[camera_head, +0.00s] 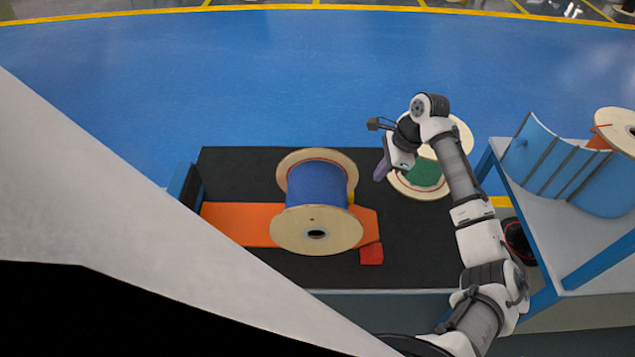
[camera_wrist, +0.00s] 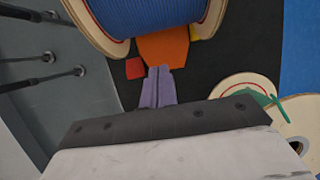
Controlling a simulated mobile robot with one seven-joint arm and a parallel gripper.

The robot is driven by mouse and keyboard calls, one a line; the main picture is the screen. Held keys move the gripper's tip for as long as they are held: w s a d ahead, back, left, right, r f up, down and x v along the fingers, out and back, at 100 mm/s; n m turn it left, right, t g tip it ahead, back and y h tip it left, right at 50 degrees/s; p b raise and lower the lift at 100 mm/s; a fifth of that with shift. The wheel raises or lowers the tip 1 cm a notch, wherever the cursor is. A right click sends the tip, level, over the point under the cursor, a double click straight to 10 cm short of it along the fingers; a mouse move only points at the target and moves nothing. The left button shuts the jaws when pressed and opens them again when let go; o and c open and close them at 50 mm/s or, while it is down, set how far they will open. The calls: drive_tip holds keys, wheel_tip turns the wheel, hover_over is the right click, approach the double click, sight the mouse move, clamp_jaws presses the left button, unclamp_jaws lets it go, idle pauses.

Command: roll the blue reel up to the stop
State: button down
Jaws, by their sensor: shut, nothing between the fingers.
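The blue reel (camera_head: 317,186), with pale wooden flanges, lies on its side on the orange strip (camera_head: 240,222) of a black table. A red block (camera_head: 371,254) sits by the strip's right end, and a yellow piece (camera_head: 351,196) shows behind the reel's right side; which one is the stop is unclear. My gripper (camera_head: 380,173) is shut and empty, right of the reel and apart from it. In the wrist view the shut fingers (camera_wrist: 158,72) point toward the orange strip's end (camera_wrist: 165,50), with the blue reel (camera_wrist: 150,14) beyond and the red block (camera_wrist: 134,68) left of the tips.
A green reel (camera_head: 424,174) stands to the right, partly behind my arm. A grey-topped stand (camera_head: 545,180) with a blue curved cradle (camera_head: 545,150) and another reel (camera_head: 618,128) is at far right. The black tabletop (camera_head: 415,235) between the strip and my arm is clear.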

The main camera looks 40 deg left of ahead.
drive_tip(key=b+x, duration=0.5)
drive_tip(key=x, duration=0.5)
drive_tip(key=shift+f, duration=0.3)
drive_tip(key=shift+s+a, duration=0.1)
